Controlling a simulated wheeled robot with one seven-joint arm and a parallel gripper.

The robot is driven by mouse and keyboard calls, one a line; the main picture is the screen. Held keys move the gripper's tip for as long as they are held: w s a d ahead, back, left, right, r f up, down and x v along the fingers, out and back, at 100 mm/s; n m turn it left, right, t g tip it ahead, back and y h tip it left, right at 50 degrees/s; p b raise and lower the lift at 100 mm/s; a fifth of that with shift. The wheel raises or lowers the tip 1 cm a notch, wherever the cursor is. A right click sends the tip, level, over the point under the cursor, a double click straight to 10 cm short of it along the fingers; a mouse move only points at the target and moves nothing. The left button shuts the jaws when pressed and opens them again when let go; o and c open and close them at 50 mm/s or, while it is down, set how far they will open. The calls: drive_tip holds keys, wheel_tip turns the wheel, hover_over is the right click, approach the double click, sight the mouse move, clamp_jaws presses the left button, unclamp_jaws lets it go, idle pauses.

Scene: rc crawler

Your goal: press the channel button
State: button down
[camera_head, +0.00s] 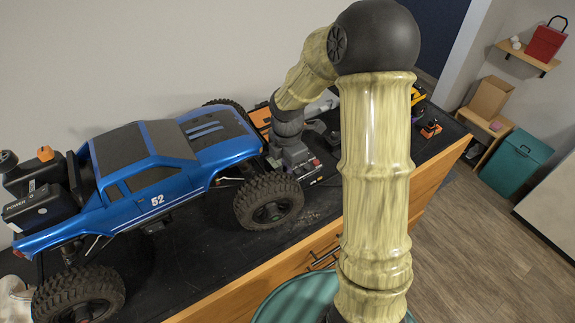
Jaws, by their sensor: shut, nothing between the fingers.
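A blue crawler truck (160,180) with the number 52 on its door stands on the dark bench top at the left. A black box (38,208) marked POWER, with an orange part on top, sits at the truck's left end. I cannot make out which control is the channel button. My gripper (300,162) is shut and empty, low over the bench near the truck's right front wheel. Small red parts show beside it, but I cannot tell whether it touches anything. My arm hides part of the bench behind it.
An orange item (260,117) lies behind my gripper. Small dark and orange objects (431,129) stand on the bench right of my arm. The wooden bench front (440,185) has a drawer handle. A teal bin (516,162) stands on the floor at right.

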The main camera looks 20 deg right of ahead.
drive_tip(key=shift+f, duration=0.8)
